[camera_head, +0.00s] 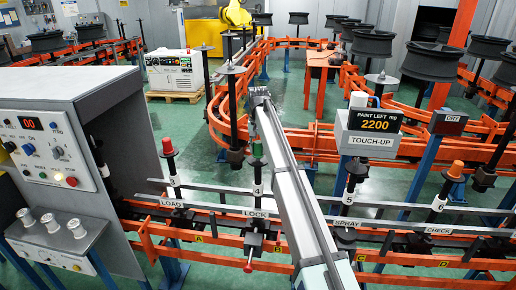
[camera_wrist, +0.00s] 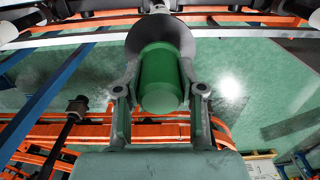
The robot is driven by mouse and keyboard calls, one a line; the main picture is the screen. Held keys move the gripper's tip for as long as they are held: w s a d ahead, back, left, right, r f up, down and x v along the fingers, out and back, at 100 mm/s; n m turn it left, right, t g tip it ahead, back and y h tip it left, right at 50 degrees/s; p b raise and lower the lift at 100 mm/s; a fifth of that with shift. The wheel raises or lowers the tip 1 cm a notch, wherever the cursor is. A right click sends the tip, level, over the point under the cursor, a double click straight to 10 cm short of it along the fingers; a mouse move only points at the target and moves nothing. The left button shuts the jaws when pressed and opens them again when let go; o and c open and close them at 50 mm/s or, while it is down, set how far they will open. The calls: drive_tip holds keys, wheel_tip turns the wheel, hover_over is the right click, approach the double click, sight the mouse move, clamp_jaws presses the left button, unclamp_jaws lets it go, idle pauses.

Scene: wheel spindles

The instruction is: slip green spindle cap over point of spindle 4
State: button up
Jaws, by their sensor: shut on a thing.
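A green spindle cap (camera_wrist: 160,75) sits between the two fingers of my gripper (camera_wrist: 160,90) in the wrist view, and the gripper is shut on it. In the head view the green cap (camera_head: 257,150) shows just below the end of my arm, upright and in line above the spindle (camera_head: 258,188) at the LOCK station. In the wrist view a grey flared piece (camera_wrist: 160,33) lies right beyond the cap, with a white part behind it. Whether the cap touches or surrounds the spindle point I cannot tell. The spindle's number is too small to read.
A red-capped spindle (camera_head: 169,160) stands at LOAD on the left. An orange-capped spindle (camera_head: 447,182) stands at CHECK on the right. The TOUCH-UP sign (camera_head: 372,140) is right of my arm. Orange rails (camera_head: 200,232) run in front; a control cabinet (camera_head: 50,140) stands left.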

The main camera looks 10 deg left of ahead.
drive_tip(key=shift+f, duration=0.9)
idle(0.5)
drive_tip(key=o, duration=1.1)
wheel_tip(320, 180, up, 12)
idle(0.3)
